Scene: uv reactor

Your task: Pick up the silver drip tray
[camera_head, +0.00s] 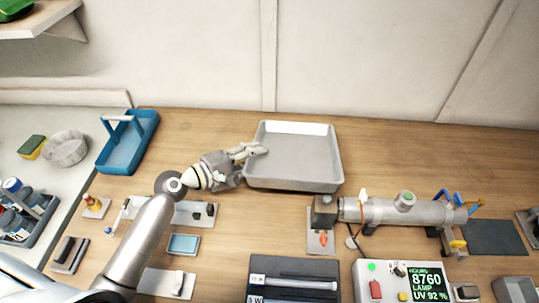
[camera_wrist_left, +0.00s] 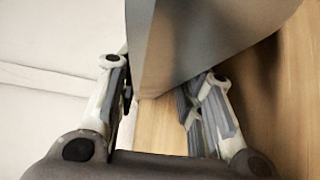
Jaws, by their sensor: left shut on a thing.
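The silver drip tray (camera_head: 292,183) is a shallow rectangular pan at the back middle of the wooden bench in the head view. My left gripper (camera_head: 252,152) is at the tray's left side and is shut on its left wall. In the left wrist view the tray's grey wall (camera_wrist_left: 190,45) runs between the two fingers of my left gripper (camera_wrist_left: 155,100). I cannot tell whether the tray rests on the bench or is slightly raised. The tray looks empty. My right gripper is not in view.
A blue carrier (camera_head: 128,143) stands left of the tray. A metal cylinder reactor (camera_head: 420,212) and a control box with a display (camera_head: 398,284) are at the front right. A dark mat with tubes (camera_head: 294,276) lies in front. The bench right of the tray is clear.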

